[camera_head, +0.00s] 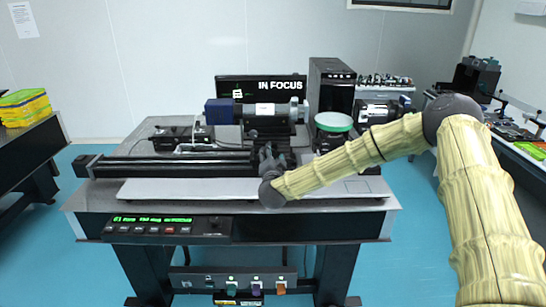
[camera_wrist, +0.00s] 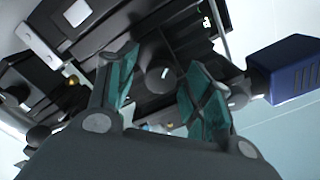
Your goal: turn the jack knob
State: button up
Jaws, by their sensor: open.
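My gripper (camera_head: 268,155) is at the middle of the optical table, in front of the dark stage assembly, with my arm reaching in from the right. In the wrist view my gripper (camera_wrist: 163,62) shows two teal fingers spread apart with nothing held between them. Behind the gap is a dark round part (camera_wrist: 158,80) with a small pale spot. It may be the jack knob, but I cannot tell for sure. In the head view the gripper hides that spot, and I cannot make out the knob there.
A long black rail (camera_head: 170,166) lies left of the gripper. A blue box (camera_wrist: 295,68) is at the right of the wrist view. A green-topped round piece (camera_head: 333,121) and a black tower (camera_head: 331,85) stand behind. A control panel (camera_head: 165,229) hangs at the front edge.

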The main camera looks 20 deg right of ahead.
jog(key=v, duration=1.2)
jog(key=w+d+n+b, duration=0.1)
jog(key=w+d+b, duration=0.2)
jog(key=w+b, duration=0.4)
jog(key=w, duration=0.4)
jog(key=shift+w+b, duration=0.25)
jog(key=shift+b, duration=0.05)
dwell(0.7)
jog(key=shift+d, duration=0.1)
jog(key=c, duration=1)
